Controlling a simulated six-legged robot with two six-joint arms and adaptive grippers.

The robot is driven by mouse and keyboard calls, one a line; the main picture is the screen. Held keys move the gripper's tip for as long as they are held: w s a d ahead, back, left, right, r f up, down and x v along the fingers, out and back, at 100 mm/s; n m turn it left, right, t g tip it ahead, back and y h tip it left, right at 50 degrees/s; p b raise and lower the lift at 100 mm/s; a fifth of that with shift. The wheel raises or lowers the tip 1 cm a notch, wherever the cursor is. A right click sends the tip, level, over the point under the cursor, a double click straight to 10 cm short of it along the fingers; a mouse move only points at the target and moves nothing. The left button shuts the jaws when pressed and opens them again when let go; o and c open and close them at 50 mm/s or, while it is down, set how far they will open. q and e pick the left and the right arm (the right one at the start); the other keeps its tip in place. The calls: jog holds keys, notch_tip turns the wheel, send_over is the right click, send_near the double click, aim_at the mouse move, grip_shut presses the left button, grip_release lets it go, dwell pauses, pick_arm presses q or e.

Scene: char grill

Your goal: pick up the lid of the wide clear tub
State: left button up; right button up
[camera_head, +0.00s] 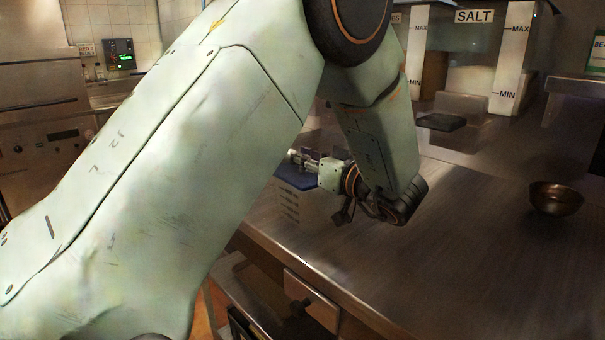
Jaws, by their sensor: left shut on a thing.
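The wide clear tub (290,207) stands on the steel counter near its front edge, with measuring marks on its side. Its blue lid (294,178) shows at the top of the tub, partly covered by my arm. My left gripper (340,210) is at the tub's right side, close to the lid, and is shut on the lid. The exact contact is small and partly hidden by the wrist. I cannot tell whether the lid is apart from the tub's rim. My right gripper is not in view.
My left arm covers much of the left and middle. A bronze bowl (556,198) stands on the counter (450,250) at the right. A salt container (475,50) with MIN and MAX marks is at the back. The counter between tub and bowl is clear.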

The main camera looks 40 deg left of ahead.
pick_arm(q)
grip_shut()
jog(key=shift+r, duration=0.1)
notch_tip(320, 180, up, 8)
jog(key=p, duration=0.2)
jog(key=shift+r+p, duration=0.25)
jog(key=shift+p, duration=0.05)
jog(key=shift+r, duration=0.65)
jog(key=shift+s, duration=0.1)
